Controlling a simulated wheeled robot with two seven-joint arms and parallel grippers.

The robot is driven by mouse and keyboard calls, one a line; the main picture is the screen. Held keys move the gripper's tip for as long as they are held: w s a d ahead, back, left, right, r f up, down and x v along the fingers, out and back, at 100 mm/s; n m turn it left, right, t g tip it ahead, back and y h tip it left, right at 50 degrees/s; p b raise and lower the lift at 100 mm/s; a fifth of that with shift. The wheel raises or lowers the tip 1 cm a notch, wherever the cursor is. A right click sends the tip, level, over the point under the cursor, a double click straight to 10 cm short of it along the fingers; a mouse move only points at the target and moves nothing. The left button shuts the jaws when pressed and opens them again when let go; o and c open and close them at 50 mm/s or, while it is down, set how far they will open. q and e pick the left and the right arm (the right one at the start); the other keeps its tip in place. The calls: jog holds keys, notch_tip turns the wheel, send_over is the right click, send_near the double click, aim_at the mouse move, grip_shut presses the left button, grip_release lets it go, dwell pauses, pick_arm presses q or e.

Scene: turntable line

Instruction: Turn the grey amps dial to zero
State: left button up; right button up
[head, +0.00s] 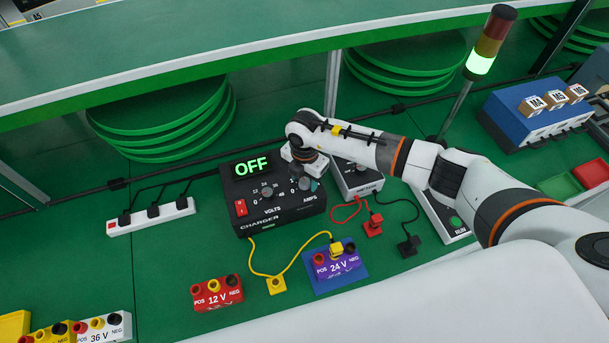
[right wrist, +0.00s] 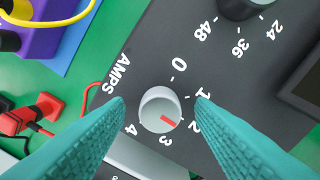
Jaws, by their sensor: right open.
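The grey amps dial (right wrist: 158,104) stands on the black charger (head: 284,214), beside the word AMPS and a scale from 0 to 4. In the right wrist view its red mark points down and right, roughly between 2 and 3, away from the 0. My right gripper (right wrist: 161,101) is open, with one teal finger on each side of the dial and a visible gap to both. In the head view my right gripper (head: 305,184) reaches down over the right side of the charger and partly hides the dial. My left gripper is not in view.
The volts dial (head: 266,192) is close by on the charger, under a display reading OFF (head: 251,167). A red switch (head: 240,208) is at its left. A grey box (head: 358,180) with red and black leads stands to the right. The 24 V battery (head: 337,264) is in front.

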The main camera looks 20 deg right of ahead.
jog(key=c, duration=1)
